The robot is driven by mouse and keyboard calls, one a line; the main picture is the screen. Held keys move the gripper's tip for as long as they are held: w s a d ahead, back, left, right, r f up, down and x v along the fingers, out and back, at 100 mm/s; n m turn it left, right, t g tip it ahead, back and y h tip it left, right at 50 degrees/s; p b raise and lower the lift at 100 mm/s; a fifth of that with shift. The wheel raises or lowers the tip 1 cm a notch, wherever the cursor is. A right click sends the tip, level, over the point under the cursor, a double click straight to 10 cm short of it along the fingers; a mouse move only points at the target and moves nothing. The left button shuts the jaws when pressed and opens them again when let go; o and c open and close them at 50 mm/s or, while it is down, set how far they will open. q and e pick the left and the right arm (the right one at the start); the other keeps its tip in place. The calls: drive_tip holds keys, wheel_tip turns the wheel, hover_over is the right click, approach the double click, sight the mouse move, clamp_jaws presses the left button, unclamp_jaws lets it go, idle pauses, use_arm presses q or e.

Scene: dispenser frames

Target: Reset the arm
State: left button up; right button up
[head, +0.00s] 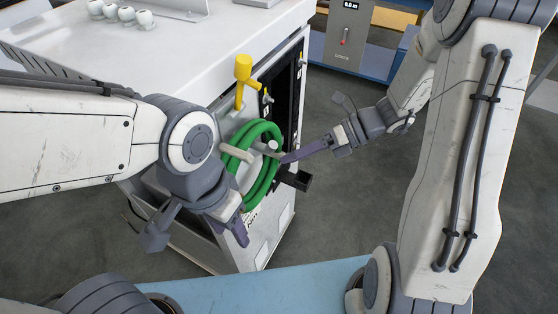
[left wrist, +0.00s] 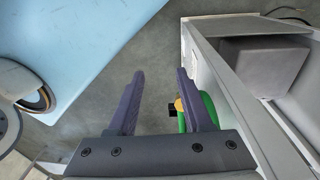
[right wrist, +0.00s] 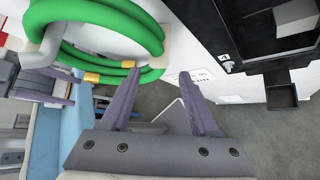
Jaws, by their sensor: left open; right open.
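My left gripper (head: 240,230) is open in front of the white cabinet's side, below the wrist in the head view. Its purple fingers stand apart in the left wrist view (left wrist: 160,80), with nothing between them. My right gripper (head: 287,158) reaches in from the right, its fingertips close to the coiled green hose (head: 265,135). In the right wrist view its fingers (right wrist: 160,75) are apart and empty, below the hose (right wrist: 110,20). I cannot tell from the head view whether the right fingers touch the hose.
The white cabinet (head: 165,60) carries the hose, a yellow fitting (head: 243,70) and a black block (head: 297,179). Several white knobs (head: 125,14) sit on its top. A blue surface (head: 250,293) lies in front. Grey floor (head: 340,215) is open right of the cabinet.

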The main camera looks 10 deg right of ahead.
drive_tip(key=s+d+f+n+g+h, duration=0.1)
drive_tip(key=s+d+n+h, duration=0.35)
drive_tip(key=n, duration=0.55)
drive_tip(key=s+d+f+n+h, duration=0.1)
drive_tip(key=s+d+n+h, duration=0.2)
drive_tip(key=n+h, duration=0.5)
drive_tip(key=s+a+r+n+y+p, duration=0.1)
drive_tip(key=s+a+r+n+p, duration=0.4)
drive_tip(key=s+a+r+n, duration=0.6)
drive_tip(key=a+r+n, duration=0.1)
drive_tip(key=r+n, duration=0.1)
drive_tip(key=n, duration=0.5)
drive_tip(key=shift+a+n+t+p, duration=0.3)
drive_tip(key=shift+a+p, duration=0.1)
idle(0.4)
